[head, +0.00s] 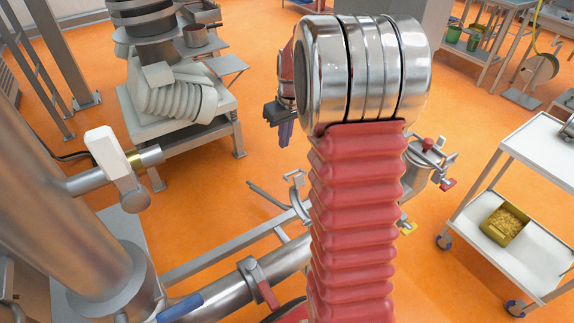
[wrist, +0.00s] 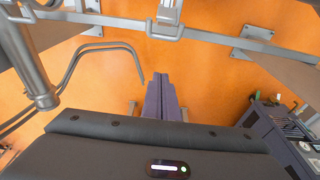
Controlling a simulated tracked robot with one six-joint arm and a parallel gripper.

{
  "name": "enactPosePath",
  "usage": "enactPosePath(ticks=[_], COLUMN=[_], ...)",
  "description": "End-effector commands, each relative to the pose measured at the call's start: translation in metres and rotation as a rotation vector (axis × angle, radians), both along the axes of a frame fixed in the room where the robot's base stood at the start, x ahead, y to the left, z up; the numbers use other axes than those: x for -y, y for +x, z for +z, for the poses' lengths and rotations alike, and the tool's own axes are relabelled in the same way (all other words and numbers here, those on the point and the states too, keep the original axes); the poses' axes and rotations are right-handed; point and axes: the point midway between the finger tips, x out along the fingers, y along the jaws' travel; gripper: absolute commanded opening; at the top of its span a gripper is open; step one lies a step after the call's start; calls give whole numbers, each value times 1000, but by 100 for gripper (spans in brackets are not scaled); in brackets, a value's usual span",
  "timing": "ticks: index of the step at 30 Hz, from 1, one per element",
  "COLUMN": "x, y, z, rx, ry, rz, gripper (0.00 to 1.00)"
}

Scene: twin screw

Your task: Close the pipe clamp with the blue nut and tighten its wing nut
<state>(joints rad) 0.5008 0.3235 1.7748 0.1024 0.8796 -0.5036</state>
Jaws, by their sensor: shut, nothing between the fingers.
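My gripper (head: 286,135) hangs behind my red ribbed arm in the head view, its purple fingers pointing down. In the wrist view the fingers (wrist: 163,82) are together and empty, over orange floor. A blue handle-like part (head: 180,306) shows at the lower left of the head view; I cannot tell whether it is the blue nut. An open curved grey clamp piece (head: 297,190) stands just left of my arm, below the gripper and apart from it. Its nut is not clear, and my arm hides part of that area.
A clamp with a red wing (head: 262,283) sits on the low pipe. A white trolley (head: 520,250) stands right. A thick metal column (head: 60,180) fills the left.

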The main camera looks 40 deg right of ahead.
Motion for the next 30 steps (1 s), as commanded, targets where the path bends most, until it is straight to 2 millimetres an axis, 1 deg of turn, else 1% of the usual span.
enactPosePath(ticks=[6,11,17,24,30], x=[-1,-1,-1,0,0], y=[0,1,5,11,15], z=[0,-7,-30,-65,-87], rx=[0,-2,-3,-3,-2], ry=[0,1,2,1,1], rz=[0,0,0,0,0], gripper=[0,0,0,0,0])
